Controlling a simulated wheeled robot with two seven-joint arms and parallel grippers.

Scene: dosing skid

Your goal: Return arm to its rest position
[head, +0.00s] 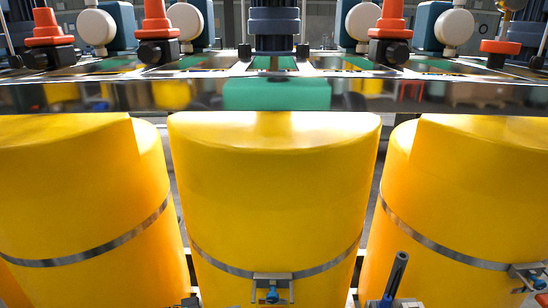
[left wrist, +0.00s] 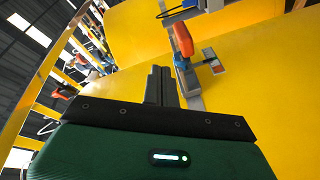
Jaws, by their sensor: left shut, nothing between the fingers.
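My left gripper (left wrist: 161,72) shows in the left wrist view, with its dark fingers together and nothing between them. Its dark green body with a small lit strip fills the bottom of that view. The fingertips point toward a yellow surface with a metal band (left wrist: 194,92). An orange-handled fitting (left wrist: 183,42) is just right of the fingertips in the picture. I cannot tell how far apart they are. Neither of my grippers shows in the head view.
Large yellow tanks (head: 275,190) with metal bands stand side by side in the head view. A metal rail (head: 430,97) crosses above them, with pumps and orange-red fittings (head: 391,22) behind. A dark upright rod (head: 396,275) stands low at the right.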

